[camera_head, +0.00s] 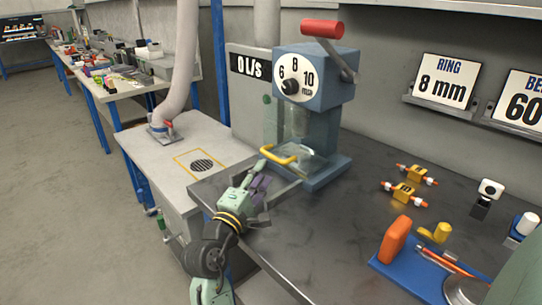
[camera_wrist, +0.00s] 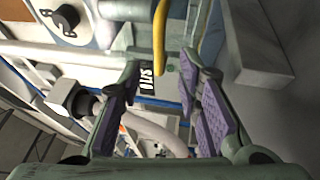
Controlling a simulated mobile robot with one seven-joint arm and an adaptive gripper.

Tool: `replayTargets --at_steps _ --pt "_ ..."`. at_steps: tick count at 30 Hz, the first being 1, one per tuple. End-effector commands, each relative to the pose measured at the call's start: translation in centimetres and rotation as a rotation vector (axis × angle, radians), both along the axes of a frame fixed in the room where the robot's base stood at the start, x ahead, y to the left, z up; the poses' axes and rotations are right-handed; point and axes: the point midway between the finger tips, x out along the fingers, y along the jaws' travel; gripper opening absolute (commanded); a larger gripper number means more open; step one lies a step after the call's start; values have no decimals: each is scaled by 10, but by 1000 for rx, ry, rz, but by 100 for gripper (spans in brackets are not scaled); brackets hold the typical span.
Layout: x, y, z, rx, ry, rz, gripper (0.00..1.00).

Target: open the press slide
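The blue-grey press (camera_head: 335,125) stands on the dark bench with a red-handled lever on top and a numbered dial on its front. The press slide has a yellow handle (camera_head: 278,157) at the press's lower front, beside a clear plate (camera_head: 300,163). My gripper (camera_head: 262,184) is just in front of and below the handle, its fingers pointing toward the press. In the wrist view, the purple-padded fingers of my gripper (camera_wrist: 162,66) are apart with nothing between the pads. The yellow handle (camera_wrist: 160,32) appears just beyond the fingertips. Contact cannot be told.
A blue tray (camera_head: 393,272) with an orange block lies at the front right. Two small yellow-and-orange parts (camera_head: 404,193) lie on the dark bench (camera_head: 330,235). A light bench with a grille (camera_head: 201,165) and hose (camera_head: 181,70) stands left of the press.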

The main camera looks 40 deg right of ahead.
Motion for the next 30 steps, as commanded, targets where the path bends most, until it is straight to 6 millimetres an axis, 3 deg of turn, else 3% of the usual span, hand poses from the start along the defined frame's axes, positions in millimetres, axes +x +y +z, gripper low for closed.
replayTargets --at_steps 6,12,24,30 --pt "20 -38 10 0 0 -1 31" --pt "32 -60 14 0 -2 1 31" --pt "36 -67 14 0 -3 4 31" --pt "36 -67 14 0 -3 4 19"
